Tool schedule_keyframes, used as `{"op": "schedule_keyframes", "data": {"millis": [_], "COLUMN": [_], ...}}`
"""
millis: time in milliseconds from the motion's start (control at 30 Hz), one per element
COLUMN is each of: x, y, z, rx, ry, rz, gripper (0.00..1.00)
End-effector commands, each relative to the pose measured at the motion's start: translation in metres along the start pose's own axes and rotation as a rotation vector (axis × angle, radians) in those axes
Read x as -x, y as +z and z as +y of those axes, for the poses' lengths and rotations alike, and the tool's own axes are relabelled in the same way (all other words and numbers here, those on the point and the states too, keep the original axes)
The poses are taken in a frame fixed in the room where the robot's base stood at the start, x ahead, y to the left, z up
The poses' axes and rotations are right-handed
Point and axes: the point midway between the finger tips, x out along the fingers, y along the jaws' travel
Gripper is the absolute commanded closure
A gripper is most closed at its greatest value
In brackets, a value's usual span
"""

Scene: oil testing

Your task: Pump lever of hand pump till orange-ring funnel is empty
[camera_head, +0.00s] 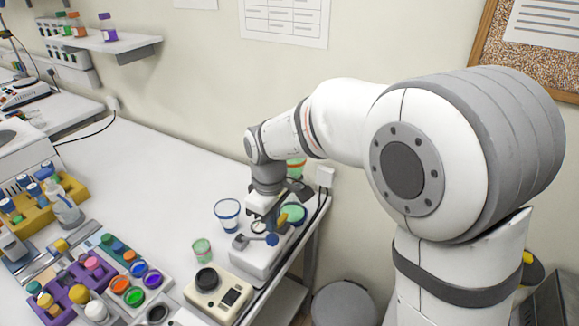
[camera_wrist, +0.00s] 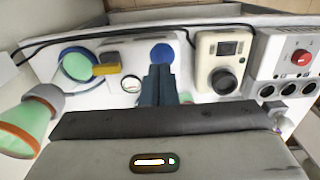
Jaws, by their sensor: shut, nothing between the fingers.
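The hand pump (camera_head: 252,262) is a pale block near the table's right edge, with a blue ball knob (camera_head: 272,239) and a yellow part. In the wrist view the blue knob (camera_wrist: 162,53) shows just beyond my fingertips; whether they touch is unclear. My gripper (camera_wrist: 160,70) is shut and empty, pointing down over the pump; in the head view its fingers (camera_head: 259,218) are partly hidden. The orange-ring funnel (camera_head: 297,168) is partly behind my arm. It looks green with an orange rim in the wrist view (camera_wrist: 20,128); its liquid level cannot be told.
A beige device (camera_head: 216,292) with a black round top is in front. Colourful vials and racks (camera_head: 88,275) crowd the left. The table behind is clear.

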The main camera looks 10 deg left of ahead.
Motion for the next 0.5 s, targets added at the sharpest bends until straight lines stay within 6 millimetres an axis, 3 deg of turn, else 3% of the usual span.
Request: {"op": "schedule_keyframes", "data": {"millis": [500], "x": [-0.012], "y": [0.0], "z": [0.0], "rx": [0.0], "ry": [-0.001], "rz": [-0.001], "gripper": [1.0]}}
